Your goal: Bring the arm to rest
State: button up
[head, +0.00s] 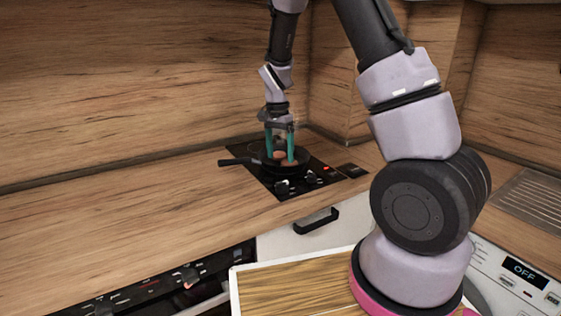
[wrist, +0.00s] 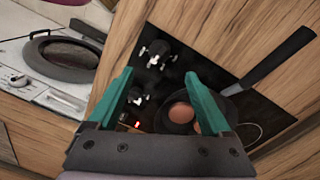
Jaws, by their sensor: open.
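My gripper (head: 280,159) hangs from the arm, pointing down over the hob at the back of the counter. Its two green fingers are apart in the wrist view (wrist: 159,74), with nothing held between them. Below the fingers is a dark frying pan (head: 262,165) on the black hob; its long handle (wrist: 278,62) shows in the wrist view. A round brown item (wrist: 181,113) lies in the pan, and brown also shows between and beside the fingers in the head view. Whether the fingertips touch the pan or the food, I cannot tell.
The black hob (head: 312,191) has knobs at its front and a lit red indicator. The wooden counter (head: 130,205) is clear on the left. A washing machine (head: 510,274) reading OFF stands at right. An oven panel (head: 150,290) is at lower left. Wooden walls are close behind.

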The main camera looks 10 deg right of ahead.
jog(key=s+d+r+n+t+y, duration=0.15)
jog(key=s+r, duration=0.35)
jog(key=r, duration=0.5)
jog(key=s+d+r+n+t+y, duration=0.1)
jog(key=s+d+r+t, duration=0.2)
jog(key=r, duration=0.7)
jog(key=s+d+r+n+t, duration=0.1)
jog(key=s+r, duration=0.3)
jog(key=s, duration=0.3)
jog(key=s+d+r+n+t, duration=0.1)
jog(key=s+r, duration=0.3)
jog(key=s, duration=0.4)
jog(key=shift+s+n+t, duration=0.15)
jog(key=shift+n+t, duration=0.3)
jog(key=shift+t, duration=0.1)
